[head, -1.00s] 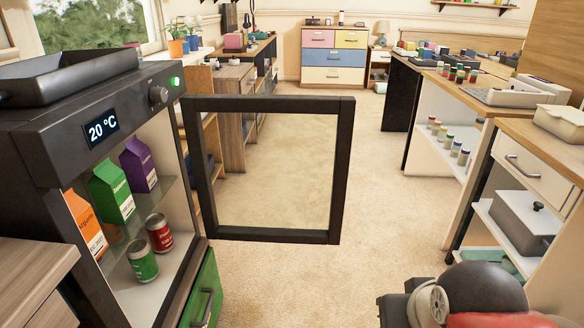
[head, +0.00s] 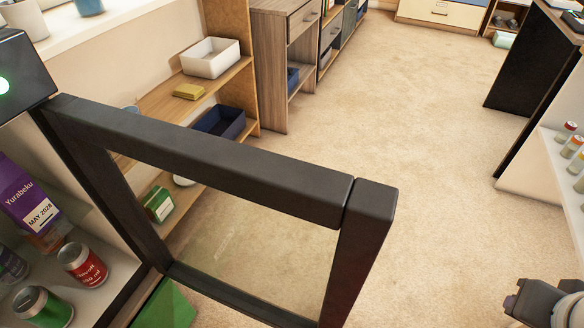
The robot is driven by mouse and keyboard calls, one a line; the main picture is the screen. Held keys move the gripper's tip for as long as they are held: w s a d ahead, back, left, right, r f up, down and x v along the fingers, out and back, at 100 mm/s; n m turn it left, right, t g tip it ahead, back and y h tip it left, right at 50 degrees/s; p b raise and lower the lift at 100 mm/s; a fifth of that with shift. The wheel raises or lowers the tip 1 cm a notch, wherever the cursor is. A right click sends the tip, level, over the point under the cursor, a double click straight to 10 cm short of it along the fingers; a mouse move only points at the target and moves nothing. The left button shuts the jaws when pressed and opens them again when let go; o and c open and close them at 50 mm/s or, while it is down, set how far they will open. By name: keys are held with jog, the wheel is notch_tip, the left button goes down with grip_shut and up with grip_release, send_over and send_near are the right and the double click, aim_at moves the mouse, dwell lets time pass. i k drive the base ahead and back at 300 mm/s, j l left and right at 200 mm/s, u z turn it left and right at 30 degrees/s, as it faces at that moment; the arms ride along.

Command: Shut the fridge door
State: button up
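The fridge door (head: 210,160) is a dark frame around a clear glass pane. It stands wide open, swung out from the fridge (head: 22,80) at the left edge. Its hinge side is at the left and its free edge (head: 362,240) points toward the middle of the view. The fridge interior is partly in view, with a purple carton (head: 35,205), a red can (head: 82,264) and a green can (head: 42,307) inside. Part of my arm shows at the lower right, apart from the door. My gripper's fingers cannot be seen.
Behind the door, a wooden shelf (head: 165,100) holds a white box (head: 210,57) and a dark blue bin (head: 219,122). Beige carpet (head: 430,130) is clear between the door and the white shelf unit (head: 540,170) at the right.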

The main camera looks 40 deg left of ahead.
aim_at(364, 210)
jog(key=i+u, duration=0.1)
jog(key=i, duration=0.55)
jog(key=i+l+u, duration=0.15)
jog(key=i, duration=0.5)
jog(key=i+l+u, duration=0.1)
jog(key=i, duration=0.55)
jog(key=i+l+u, duration=0.1)
jog(key=u, duration=2.3)
jog(key=j+u, duration=0.15)
jog(key=u, duration=0.3)
jog(key=i+j+u, duration=0.1)
jog(key=u, duration=0.3)
jog(key=i+j+u, duration=0.1)
jog(key=u, duration=0.35)
jog(key=i+j+u, duration=0.15)
jog(key=u, duration=0.25)
jog(key=k+u, duration=0.2)
jog(key=k, duration=0.25)
